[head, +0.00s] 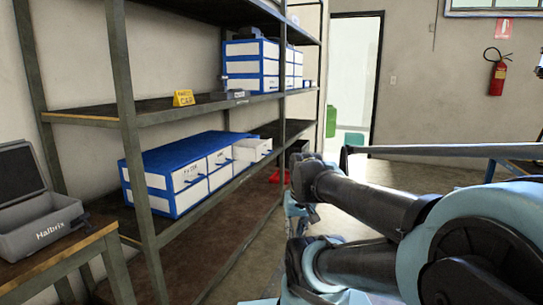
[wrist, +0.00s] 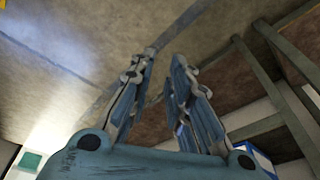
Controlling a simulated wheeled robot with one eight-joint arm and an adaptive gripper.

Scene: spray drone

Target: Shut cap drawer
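A blue-and-white drawer cabinet (head: 180,152) stands on the lower shelf in the head view. Its upper right drawer (head: 252,149) sticks out from the front, while the other drawers look flush. The small drawer labels are too small to read surely, so I cannot confirm which one is the cap drawer. My gripper (wrist: 166,62) shows in the wrist view with its two fingers apart and nothing between them. It is away from the cabinet; part of a blue-and-white box (wrist: 258,158) shows beyond it at the lower right.
A second blue-and-white drawer cabinet (head: 251,65) and a yellow sign (head: 183,98) are on the shelf above. A dark metal upright (head: 128,130) stands before the shelves. A grey case (head: 42,222) lies open on a bench at left. A red bin (head: 280,176) is beyond the lower shelf.

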